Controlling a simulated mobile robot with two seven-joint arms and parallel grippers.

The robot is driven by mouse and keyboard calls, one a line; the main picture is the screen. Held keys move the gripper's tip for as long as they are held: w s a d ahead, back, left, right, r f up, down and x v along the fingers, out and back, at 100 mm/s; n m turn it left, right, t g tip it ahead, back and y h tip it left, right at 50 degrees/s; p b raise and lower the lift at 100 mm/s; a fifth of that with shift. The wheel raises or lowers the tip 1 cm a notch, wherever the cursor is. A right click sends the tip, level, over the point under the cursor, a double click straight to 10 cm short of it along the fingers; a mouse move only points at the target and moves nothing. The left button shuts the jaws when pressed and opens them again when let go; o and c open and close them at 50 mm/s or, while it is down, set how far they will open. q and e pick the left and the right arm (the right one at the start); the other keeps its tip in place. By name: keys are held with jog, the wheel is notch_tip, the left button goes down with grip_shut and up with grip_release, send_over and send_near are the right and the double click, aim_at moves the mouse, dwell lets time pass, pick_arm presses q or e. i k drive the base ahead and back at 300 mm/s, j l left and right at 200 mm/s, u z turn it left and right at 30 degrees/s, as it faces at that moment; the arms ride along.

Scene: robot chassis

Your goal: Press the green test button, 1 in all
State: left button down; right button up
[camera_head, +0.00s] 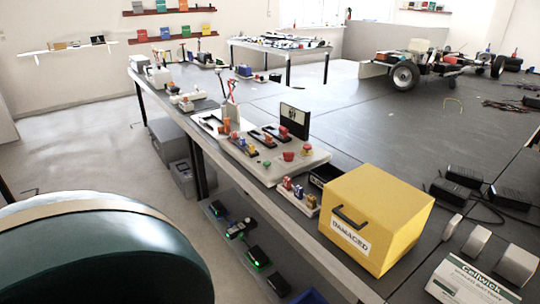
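A light grey control panel (262,173) lies along the left edge of the dark workbench, near the middle of the head view. It carries several small coloured buttons and switches. A small green button (267,163) seems to sit near its front part, left of a red button (288,156). It is too small to tell whether it is pressed or labelled. A red knob on a yellow base (306,150) is at the panel's right. Neither of my grippers is in view, and nothing touches the panel.
A yellow box (392,213) labelled "DAMAGED" stands right of the panel. A small rack of coloured pieces (299,196) sits between them. Black adapters (456,186) lie at the right. A wheeled chassis (425,65) stands at the back. A dark green rounded shape (95,255) fills the lower left.

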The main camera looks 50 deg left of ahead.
aim_at(267, 163)
jog(key=i+j, duration=0.1)
jog(key=j, duration=0.3)
jog(key=i+j, duration=0.1)
jog(key=j, duration=0.3)
jog(key=i+j, duration=0.15)
jog(key=j, duration=0.25)
jog(key=i+j, duration=0.1)
jog(key=j, duration=0.3)
jog(key=i+j, duration=0.1)
jog(key=j, duration=0.3)
jog(key=i+j+z, duration=0.1)
jog(key=j, duration=0.3)
